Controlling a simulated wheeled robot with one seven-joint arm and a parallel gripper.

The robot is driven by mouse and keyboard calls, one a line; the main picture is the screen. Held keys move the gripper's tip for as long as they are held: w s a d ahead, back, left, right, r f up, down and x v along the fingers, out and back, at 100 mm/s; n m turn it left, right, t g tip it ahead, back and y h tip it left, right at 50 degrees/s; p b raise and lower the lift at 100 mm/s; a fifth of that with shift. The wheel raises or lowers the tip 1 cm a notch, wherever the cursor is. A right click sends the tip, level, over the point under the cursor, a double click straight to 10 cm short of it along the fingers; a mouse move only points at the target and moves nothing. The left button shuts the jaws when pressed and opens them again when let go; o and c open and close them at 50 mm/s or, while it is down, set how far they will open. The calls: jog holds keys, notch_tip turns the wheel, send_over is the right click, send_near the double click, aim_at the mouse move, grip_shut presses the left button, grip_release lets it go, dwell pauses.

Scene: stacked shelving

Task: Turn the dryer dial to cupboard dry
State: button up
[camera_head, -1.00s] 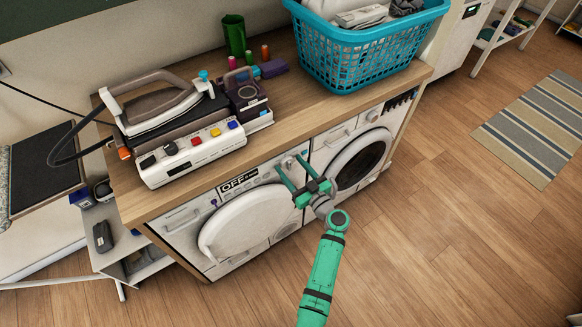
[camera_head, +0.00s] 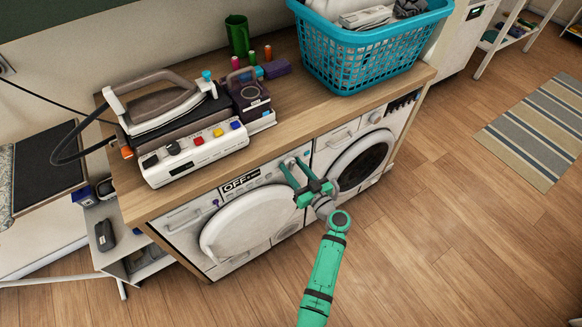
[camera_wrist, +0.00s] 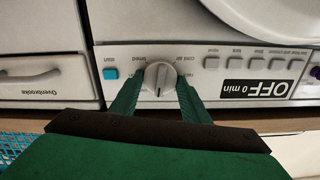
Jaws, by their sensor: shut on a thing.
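The dryer dial (camera_wrist: 159,76) is a round white knob with a raised grip on the dryer's front panel. The wrist view shows it upside down, with a dark mark on the grip at the picture's lower side. Small labels ring it; "timed" and "cold air" are legible, others are too small or hidden. My green gripper (camera_wrist: 159,88) is shut on the dial, one finger on each side. In the head view my gripper (camera_head: 292,164) reaches the panel and largely covers the dial. The dryer display (camera_wrist: 258,89) reads "OFF 0 min"; it also shows in the head view (camera_head: 240,182).
A turquoise start button (camera_wrist: 110,73) sits close beside one finger. A row of grey buttons (camera_wrist: 254,55) lies on the other side. The wooden countertop (camera_head: 285,115) overhangs above, holding an iron (camera_head: 160,100) and a blue laundry basket (camera_head: 365,55). A second machine (camera_head: 360,160) stands to the right.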

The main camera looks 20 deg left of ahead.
jog(key=shift+w+d+m, duration=0.1)
jog(key=shift+d+m, duration=0.1)
jog(key=shift+m, duration=1.55)
jog(key=shift+d+m, duration=0.15)
jog(key=shift+m, duration=1.6)
jog(key=o, duration=1)
jog(key=shift+d, duration=0.1)
jog(key=v, duration=1)
jog(key=shift+s, duration=0.4)
jog(key=shift+d+f, duration=0.1)
